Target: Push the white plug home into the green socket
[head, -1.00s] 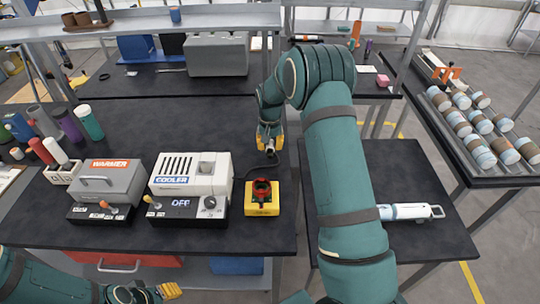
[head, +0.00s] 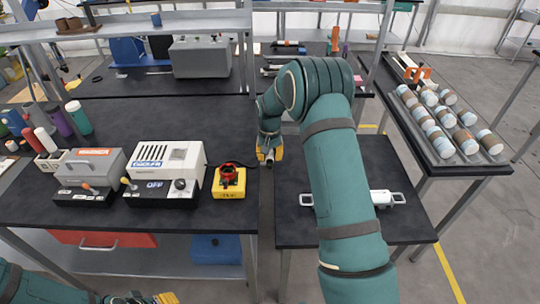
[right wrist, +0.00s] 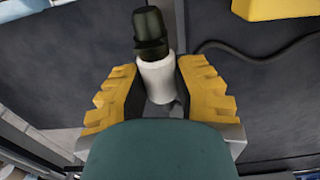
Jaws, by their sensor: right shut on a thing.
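My right gripper (head: 268,154) is at the far right edge of the left bench, above the gap between the benches. In the right wrist view its yellow fingers (right wrist: 158,100) are shut on a white cylindrical piece, which I take for the white plug (right wrist: 157,80). A dark olive-green stepped piece (right wrist: 150,35) is in line with its far end. I cannot tell whether this is part of the plug or the green socket. No separate green socket is clear. My left gripper (head: 160,298) is cut off at the bottom edge, its jaws unclear.
A yellow box with a red ring (head: 229,182) stands left of my right gripper; a black cable (right wrist: 250,55) runs near it. Cooler (head: 165,165) and warmer (head: 90,172) boxes stand further left. A white handled cylinder (head: 385,198) lies on the right bench, partly behind my arm.

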